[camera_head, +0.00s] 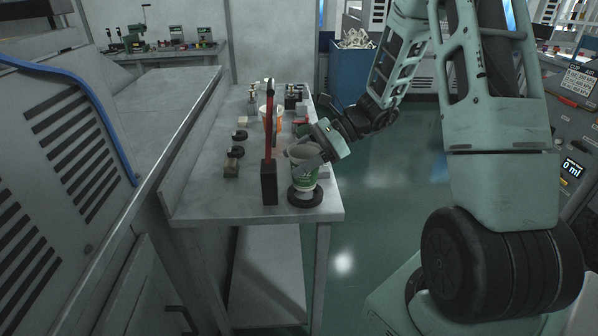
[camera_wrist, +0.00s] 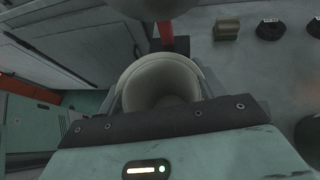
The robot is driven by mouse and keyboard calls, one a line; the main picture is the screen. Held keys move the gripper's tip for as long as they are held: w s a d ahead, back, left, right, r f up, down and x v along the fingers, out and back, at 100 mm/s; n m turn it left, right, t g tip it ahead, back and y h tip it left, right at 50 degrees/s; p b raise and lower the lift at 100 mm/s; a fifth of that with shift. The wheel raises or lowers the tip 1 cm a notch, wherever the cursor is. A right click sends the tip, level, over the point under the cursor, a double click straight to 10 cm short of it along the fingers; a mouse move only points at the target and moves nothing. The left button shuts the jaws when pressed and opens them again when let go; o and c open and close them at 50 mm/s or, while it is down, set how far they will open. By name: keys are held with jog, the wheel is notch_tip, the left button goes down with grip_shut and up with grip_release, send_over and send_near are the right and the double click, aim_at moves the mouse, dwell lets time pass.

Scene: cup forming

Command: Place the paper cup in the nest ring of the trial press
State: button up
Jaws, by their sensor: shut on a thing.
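The paper cup (camera_head: 304,181), white with a green printed band, is upright with its open mouth up at the near end of the bench. My gripper (camera_head: 303,157) comes from the right and is shut on the cup's upper part, hiding some of its rim and wall. The cup's mouth also fills the middle of the wrist view (camera_wrist: 163,83). The dark nest ring (camera_head: 305,198) lies on the bench directly under the cup. I cannot tell whether the cup's base is seated in it or just above it. The trial press has a dark post (camera_head: 269,183) and red lever (camera_head: 270,125) left of the cup.
Behind the press stand an orange-and-white cup (camera_head: 277,118) and small bench items. Dark round pieces (camera_head: 236,152) and a small block (camera_head: 231,171) lie left of it. The bench's right edge is close to the ring. A blue bin (camera_head: 352,75) stands beyond.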

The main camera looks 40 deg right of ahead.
notch_tip(320, 180, down, 4)
jog(key=shift+r, duration=0.15)
jog(key=o, duration=0.9)
jog(key=shift+o, duration=0.3)
jog(key=shift+d, duration=0.1)
jog(key=v, duration=1.2)
jog(key=shift+b, duration=0.35)
